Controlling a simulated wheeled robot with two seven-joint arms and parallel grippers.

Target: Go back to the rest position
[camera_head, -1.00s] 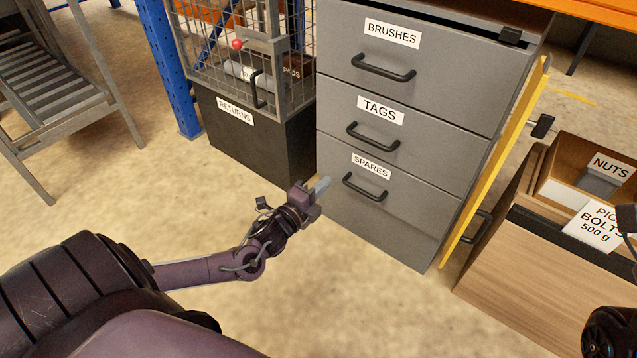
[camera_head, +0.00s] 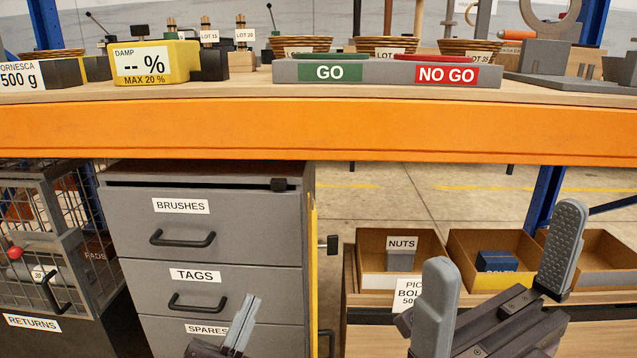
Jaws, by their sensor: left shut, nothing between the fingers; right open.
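My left gripper (camera_head: 240,325) is in the lower middle of the head view, in front of the drawer labelled SPARES. Its fingers are together and hold nothing. My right gripper (camera_head: 497,285) is at the lower right, larger and nearer the camera. Its two grey fingers stand wide apart with nothing between them. It is in front of the wooden bins and hides part of them. Neither gripper is seen touching anything. The rest of both arms is outside the view or hidden.
A wire cage labelled RETURNS (camera_head: 25,250) is at the left. Wooden bins (camera_head: 490,243) stand at the right. The bench holds a yellow DAMP meter (camera_head: 155,62) and a GO/NO GO block (camera_head: 388,74).

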